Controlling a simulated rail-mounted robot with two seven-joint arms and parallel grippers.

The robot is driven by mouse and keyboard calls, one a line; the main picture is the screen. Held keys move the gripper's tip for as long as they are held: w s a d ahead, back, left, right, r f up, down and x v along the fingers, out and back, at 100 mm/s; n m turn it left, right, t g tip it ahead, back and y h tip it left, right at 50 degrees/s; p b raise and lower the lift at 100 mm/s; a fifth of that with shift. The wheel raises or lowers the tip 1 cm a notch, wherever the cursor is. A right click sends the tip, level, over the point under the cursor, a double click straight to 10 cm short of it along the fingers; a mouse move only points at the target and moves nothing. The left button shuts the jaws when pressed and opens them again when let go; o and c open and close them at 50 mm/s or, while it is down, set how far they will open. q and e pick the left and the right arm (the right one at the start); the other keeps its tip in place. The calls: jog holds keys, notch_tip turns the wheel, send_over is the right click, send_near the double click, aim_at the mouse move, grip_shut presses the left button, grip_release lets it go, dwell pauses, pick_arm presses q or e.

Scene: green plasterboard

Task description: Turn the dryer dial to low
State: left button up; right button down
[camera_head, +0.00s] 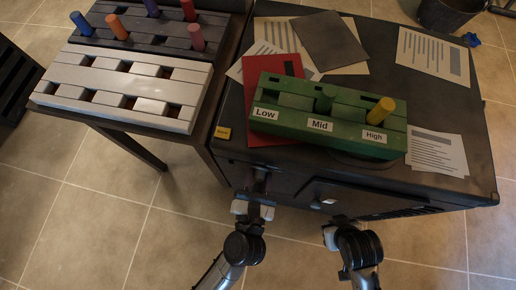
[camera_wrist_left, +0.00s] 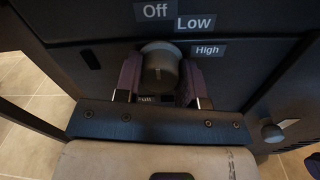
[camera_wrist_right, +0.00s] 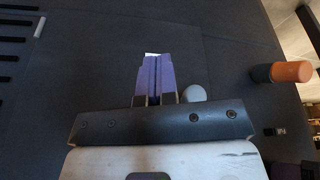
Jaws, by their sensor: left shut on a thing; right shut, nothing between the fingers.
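The dryer (camera_head: 235,150) is the dark cabinet with a flat top. Its round dark dial (camera_wrist_left: 158,68) sits on the front panel, with the labels Off (camera_wrist_left: 155,12), Low (camera_wrist_left: 196,22) and High (camera_wrist_left: 207,50) above and to its right. My left gripper (camera_head: 262,190) is at the front panel, its purple fingers (camera_wrist_left: 160,78) on both sides of the dial and shut on it. I cannot tell for sure which label the dial points to. My right gripper (camera_wrist_right: 153,75) is shut and empty before a dark panel; in the head view it is partly hidden below the dryer front.
A green block (camera_head: 330,135) labelled Low, Mid and High stands on the dryer top among papers (camera_head: 433,55). A table (camera_head: 150,135) with a white slotted block (camera_head: 125,85) adjoins at left. A grey knob (camera_wrist_right: 194,93) and an orange-tipped cylinder (camera_wrist_right: 290,71) lie right of my right fingers.

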pick_arm(q)
jog(key=c, duration=0.3)
jog(key=m+p, duration=0.1)
jog(key=p, duration=0.1)
jog(key=m+p, duration=0.2)
jog(key=p, duration=0.1)
jog(key=m+p, duration=0.2)
jog(key=p, duration=0.1)
jog(key=shift+r, duration=0.25)
jog(key=shift+f+m+p, duration=0.1)
jog(key=shift+m+p, duration=1)
jog(key=shift+f+m+p, duration=0.1)
jog(key=shift+m+p, duration=0.2)
jog(key=shift+m, duration=0.1)
jog(key=o, duration=0.9)
